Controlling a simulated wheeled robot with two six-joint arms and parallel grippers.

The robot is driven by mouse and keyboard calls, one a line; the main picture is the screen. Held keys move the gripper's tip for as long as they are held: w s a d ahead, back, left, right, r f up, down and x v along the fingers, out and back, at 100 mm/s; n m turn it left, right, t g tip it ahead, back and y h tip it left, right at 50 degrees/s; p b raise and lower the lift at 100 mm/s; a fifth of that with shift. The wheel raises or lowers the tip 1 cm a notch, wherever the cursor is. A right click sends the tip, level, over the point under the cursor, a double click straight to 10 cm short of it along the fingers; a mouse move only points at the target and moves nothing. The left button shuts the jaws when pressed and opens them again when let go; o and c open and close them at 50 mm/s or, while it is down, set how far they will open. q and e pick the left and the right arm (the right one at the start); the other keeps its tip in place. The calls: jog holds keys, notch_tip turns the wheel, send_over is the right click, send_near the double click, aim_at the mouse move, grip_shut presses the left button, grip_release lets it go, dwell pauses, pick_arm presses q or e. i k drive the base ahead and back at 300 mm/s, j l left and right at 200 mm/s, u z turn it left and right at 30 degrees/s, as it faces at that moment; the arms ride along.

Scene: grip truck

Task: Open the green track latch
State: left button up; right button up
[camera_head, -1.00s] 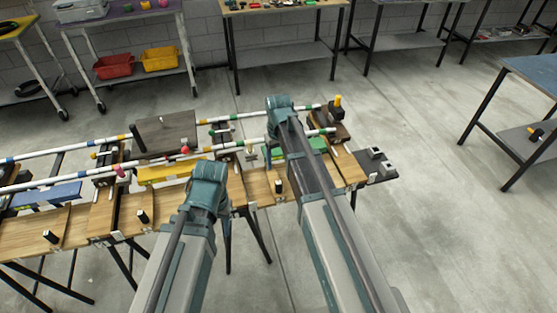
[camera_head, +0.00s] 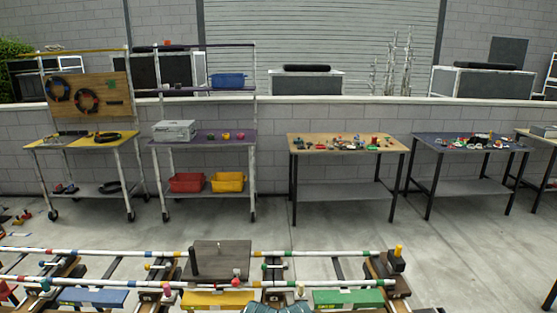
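The track runs across the bottom of the view as two striped rails, with a blue, a yellow and a green block between wooden ties. The green block (camera_head: 348,298) is at the right of the track. A small green-tipped lever (camera_head: 265,267) sits left of it, between the rails; I cannot tell whether it is the green track latch or whether it is open. Neither gripper can be seen; only a bit of my teal arm shows at the bottom edge.
A dark plate (camera_head: 221,260) with a black post stands on the track, and a black block with a yellow knob (camera_head: 398,252) stands at the track's right end. Grey floor lies open behind the track. Tables, including a wooden one (camera_head: 346,142), line the wall.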

aim_at(263, 267)
jog(key=i+l+z, duration=0.2)
jog(key=i+l, duration=0.2)
jog(key=i+l+z, duration=0.2)
jog(key=i+l, duration=0.15)
jog(key=i, duration=0.3)
